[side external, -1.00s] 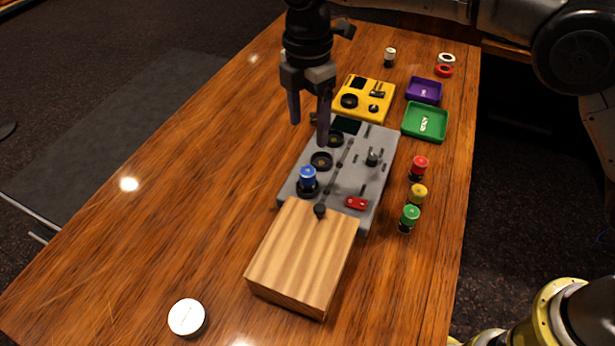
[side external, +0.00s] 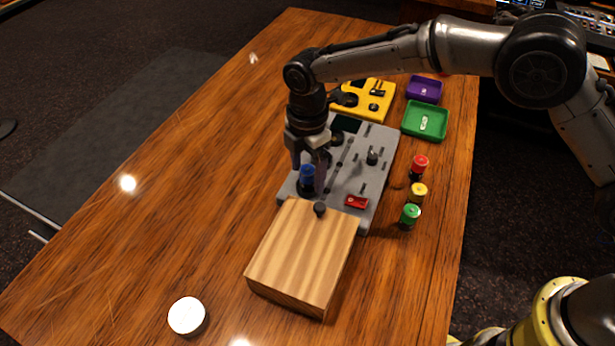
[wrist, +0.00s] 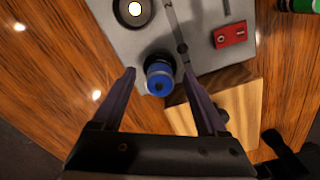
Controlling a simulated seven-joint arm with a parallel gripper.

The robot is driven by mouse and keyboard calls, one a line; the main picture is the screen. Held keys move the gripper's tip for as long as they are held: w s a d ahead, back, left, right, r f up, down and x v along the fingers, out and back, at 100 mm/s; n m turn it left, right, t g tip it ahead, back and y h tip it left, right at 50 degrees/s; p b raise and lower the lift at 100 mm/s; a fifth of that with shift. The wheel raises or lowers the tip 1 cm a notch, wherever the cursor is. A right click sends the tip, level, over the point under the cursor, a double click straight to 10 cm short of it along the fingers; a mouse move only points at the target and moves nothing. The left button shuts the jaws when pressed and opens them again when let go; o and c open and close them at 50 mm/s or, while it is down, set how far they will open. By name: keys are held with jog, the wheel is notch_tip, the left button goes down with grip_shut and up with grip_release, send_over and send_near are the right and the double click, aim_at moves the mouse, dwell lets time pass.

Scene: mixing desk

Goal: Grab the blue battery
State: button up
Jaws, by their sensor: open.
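The blue battery (side external: 307,175) stands upright in a round black socket on the grey mixing panel (side external: 343,190), near the panel's front left corner. In the wrist view the blue battery (wrist: 159,77) sits between and just beyond my open fingers. My gripper (side external: 312,172) points down over it, with the fingertips around its height, one finger partly in front of it in the side view. The gripper also shows in the wrist view (wrist: 172,82), its jaws wide and empty. I cannot tell whether a finger touches the battery.
A wooden block (side external: 303,255) stands right in front of the panel. Red (side external: 420,165), yellow (side external: 418,192) and green (side external: 410,215) batteries stand to the right. Green (side external: 425,122) and purple (side external: 424,89) trays and a yellow panel (side external: 368,100) lie behind. The table's left side is mostly clear.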

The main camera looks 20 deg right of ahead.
jog(key=shift+f, duration=0.3)
jog(key=shift+c, duration=0.3)
grip_shut()
jog(key=shift+r, duration=0.15)
